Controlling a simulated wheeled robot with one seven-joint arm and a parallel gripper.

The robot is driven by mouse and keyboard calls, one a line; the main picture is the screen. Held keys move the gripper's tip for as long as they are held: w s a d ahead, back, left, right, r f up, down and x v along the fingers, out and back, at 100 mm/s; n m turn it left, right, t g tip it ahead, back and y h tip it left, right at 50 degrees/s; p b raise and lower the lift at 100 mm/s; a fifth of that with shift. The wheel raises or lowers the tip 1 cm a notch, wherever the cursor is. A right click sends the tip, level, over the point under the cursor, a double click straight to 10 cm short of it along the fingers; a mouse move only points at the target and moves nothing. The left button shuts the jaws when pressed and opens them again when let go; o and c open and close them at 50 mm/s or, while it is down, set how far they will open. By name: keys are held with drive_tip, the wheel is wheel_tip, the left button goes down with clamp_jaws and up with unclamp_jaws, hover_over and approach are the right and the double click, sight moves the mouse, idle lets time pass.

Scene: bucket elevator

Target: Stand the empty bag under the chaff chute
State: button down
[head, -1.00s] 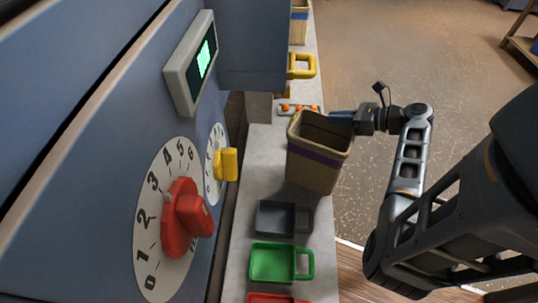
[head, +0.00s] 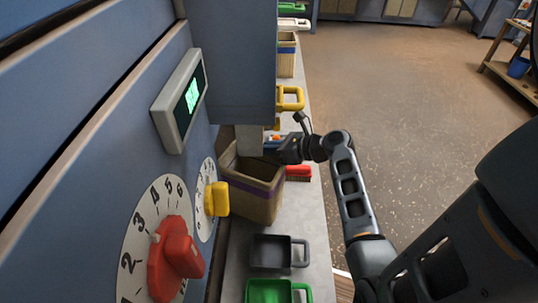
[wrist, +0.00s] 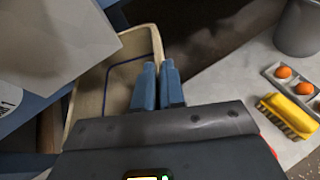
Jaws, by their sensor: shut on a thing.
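The empty bag (head: 257,196) is tan with a purple band. It is upright on or just above the grey ledge in the head view, close against the blue machine; I cannot tell whether its base touches. My gripper (head: 272,150) is shut on its rim at the far right side. In the wrist view, my gripper's blue fingers (wrist: 158,88) pinch the rim of the open bag (wrist: 93,92). The yellow dial knob partly hides the bag's left side.
A red knob (head: 174,255) and a yellow knob (head: 217,198) stick out from the machine. A grey scoop (head: 271,253) and a green scoop (head: 270,292) lie in front. A red brush (head: 298,172) lies right of the bag. Another bag (head: 286,58) stands further back.

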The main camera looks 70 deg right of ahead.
drive_tip(key=shift+f+b, duration=0.3)
drive_tip(key=shift+f, duration=1.05)
drive_tip(key=c, duration=1.2)
unclamp_jaws()
drive_tip(key=shift+f, duration=0.1)
drive_tip(key=p+v, duration=0.1)
drive_tip(key=v, duration=1.1)
drive_tip(key=shift+p, duration=0.35)
